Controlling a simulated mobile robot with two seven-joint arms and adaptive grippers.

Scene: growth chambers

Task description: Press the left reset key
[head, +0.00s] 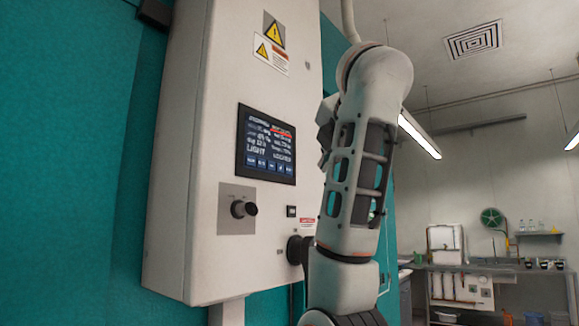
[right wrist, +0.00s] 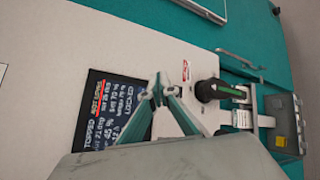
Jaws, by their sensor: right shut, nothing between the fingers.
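A white cabinet (head: 225,120) on a teal wall carries a dark screen (head: 265,145) with a row of blue buttons along its bottom edge. Below the screen are a black knob on a grey plate (head: 240,208) and a small dark key or switch (head: 291,211). I cannot read a reset label on any of them. In the right wrist view my right gripper (right wrist: 158,92) is shut and empty, its fingertips in front of the panel beside the screen (right wrist: 105,110). I cannot tell whether it touches. In the head view only my right arm shows. My left gripper is not in view.
A black rotary handle (right wrist: 218,90) with a green mark sticks out near the gripper; it also shows in the head view (head: 295,250). Yellow warning signs (head: 273,30) are above the screen. A lab bench (head: 475,267) stands far right.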

